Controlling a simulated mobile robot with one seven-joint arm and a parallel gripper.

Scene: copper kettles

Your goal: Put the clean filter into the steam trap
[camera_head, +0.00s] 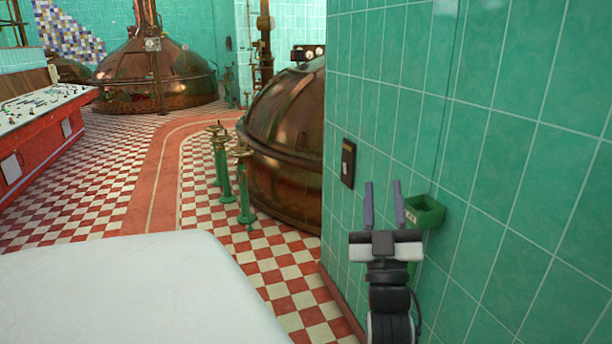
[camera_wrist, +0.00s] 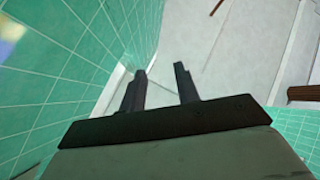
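My gripper (camera_head: 383,190) is in front of the green tiled wall at the right of the head view, its two fingers pointing up and apart. Nothing shows between them. The fingers also show apart and empty in the wrist view (camera_wrist: 161,70). A small open-topped green box (camera_head: 426,212) with a pale label is at the wall, just right of my gripper and partly behind it; its inside looks empty from here. I cannot make out a clean filter or a steam trap in either view.
A dark switch plate (camera_head: 348,163) is on the green wall (camera_head: 480,170), which closes off the right. Green valve posts (camera_head: 243,190) stand before a copper kettle (camera_head: 288,150). A red control desk (camera_head: 40,135) stands at left. Checkered floor (camera_head: 120,190) between is open.

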